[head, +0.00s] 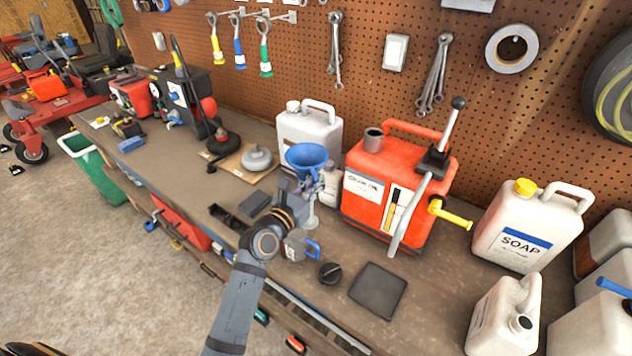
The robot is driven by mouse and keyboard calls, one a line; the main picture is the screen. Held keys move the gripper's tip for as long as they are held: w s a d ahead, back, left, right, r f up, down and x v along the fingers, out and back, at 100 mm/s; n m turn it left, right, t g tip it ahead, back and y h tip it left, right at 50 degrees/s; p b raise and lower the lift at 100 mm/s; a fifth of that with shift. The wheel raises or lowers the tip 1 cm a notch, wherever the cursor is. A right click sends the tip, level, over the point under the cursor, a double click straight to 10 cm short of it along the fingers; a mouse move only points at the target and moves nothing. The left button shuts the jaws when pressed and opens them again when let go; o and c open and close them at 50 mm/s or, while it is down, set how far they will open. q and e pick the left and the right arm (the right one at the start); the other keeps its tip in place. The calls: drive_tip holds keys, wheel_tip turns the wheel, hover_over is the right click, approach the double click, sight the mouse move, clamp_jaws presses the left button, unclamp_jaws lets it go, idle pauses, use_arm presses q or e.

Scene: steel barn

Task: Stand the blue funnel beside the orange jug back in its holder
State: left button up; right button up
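The blue funnel (307,157) is upright, its wide mouth facing up, just left of the orange jug (372,185) on the workbench. My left gripper (310,187) is at the funnel's narrow lower part and looks shut on it; the fingers are small and partly hidden. A pale, slim stand (311,214), which seems to be the holder, shows directly below the funnel and gripper. I cannot tell whether the funnel's stem is inside it.
A white jug (309,130) stands behind the funnel. A small metal can with a blue handle (312,248), a black knob (330,272) and a dark square pad (378,290) lie in front. A soap jug (528,225) stands at right.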

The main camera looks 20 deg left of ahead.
use_arm(q)
drive_tip(key=o, duration=0.5)
drive_tip(key=shift+o, duration=0.2)
drive_tip(key=shift+s, duration=0.1)
drive_tip(key=v, duration=1.2)
drive_tip(key=shift+r, duration=0.2)
wheel_tip(320, 180, up, 5)
drive_tip(key=p, duration=0.6)
drive_tip(key=shift+f, duration=0.1)
